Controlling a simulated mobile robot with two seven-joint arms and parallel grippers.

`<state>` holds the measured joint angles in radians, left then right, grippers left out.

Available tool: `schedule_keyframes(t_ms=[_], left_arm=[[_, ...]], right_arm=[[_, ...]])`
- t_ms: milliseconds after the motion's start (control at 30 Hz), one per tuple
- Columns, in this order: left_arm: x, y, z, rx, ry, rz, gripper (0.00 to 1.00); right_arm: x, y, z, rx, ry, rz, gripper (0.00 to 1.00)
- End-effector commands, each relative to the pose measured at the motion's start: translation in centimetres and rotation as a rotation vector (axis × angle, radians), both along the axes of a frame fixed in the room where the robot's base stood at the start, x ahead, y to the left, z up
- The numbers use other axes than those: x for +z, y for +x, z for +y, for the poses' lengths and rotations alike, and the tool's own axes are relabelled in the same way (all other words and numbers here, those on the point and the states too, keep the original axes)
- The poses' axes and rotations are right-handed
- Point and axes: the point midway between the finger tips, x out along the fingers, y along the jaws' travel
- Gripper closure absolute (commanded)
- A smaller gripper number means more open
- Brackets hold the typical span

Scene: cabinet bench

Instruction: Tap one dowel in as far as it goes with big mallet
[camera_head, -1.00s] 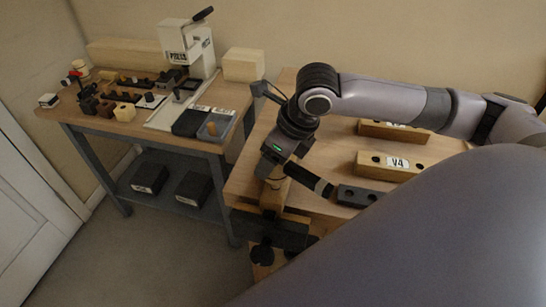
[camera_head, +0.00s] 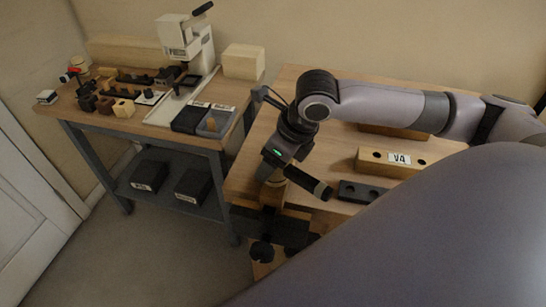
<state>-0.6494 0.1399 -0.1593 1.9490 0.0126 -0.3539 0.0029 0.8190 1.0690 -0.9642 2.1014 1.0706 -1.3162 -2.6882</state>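My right arm comes in from the right, and its gripper (camera_head: 276,166) points down over the bench's front left corner. A dark, round handle, apparently the big mallet's (camera_head: 312,184), sticks out from it to the lower right. The fingertips and mallet head are mostly hidden by the wrist. Just below is a wooden workpiece (camera_head: 272,195) in a dark vise (camera_head: 270,227) at the bench edge. I cannot tell whether the mallet touches a dowel; no dowel shows clearly there. My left gripper is not in view.
A wooden block labelled V4 (camera_head: 375,160) and a dark holed block (camera_head: 360,192) lie right of the gripper on the bench (camera_head: 252,180). A second table at left carries a white press (camera_head: 186,45), trays (camera_head: 212,122) and small parts. My own grey link blocks the lower right.

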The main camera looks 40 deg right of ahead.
Motion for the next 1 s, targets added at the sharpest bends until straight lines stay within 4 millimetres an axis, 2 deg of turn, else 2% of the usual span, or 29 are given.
schedule_keyframes(t_ms=[233,733,867,1000], left_arm=[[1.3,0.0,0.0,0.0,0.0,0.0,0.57],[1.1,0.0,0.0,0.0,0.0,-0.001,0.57],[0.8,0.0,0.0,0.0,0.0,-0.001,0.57],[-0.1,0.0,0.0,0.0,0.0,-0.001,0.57]], right_arm=[[2.0,0.0,0.0,-0.001,0.0,0.002,0.84],[2.3,0.0,0.0,0.0,0.0,0.001,0.84],[1.7,0.0,0.0,-0.001,0.0,0.002,0.84],[-0.3,0.0,0.0,0.0,-0.001,0.004,0.84]])
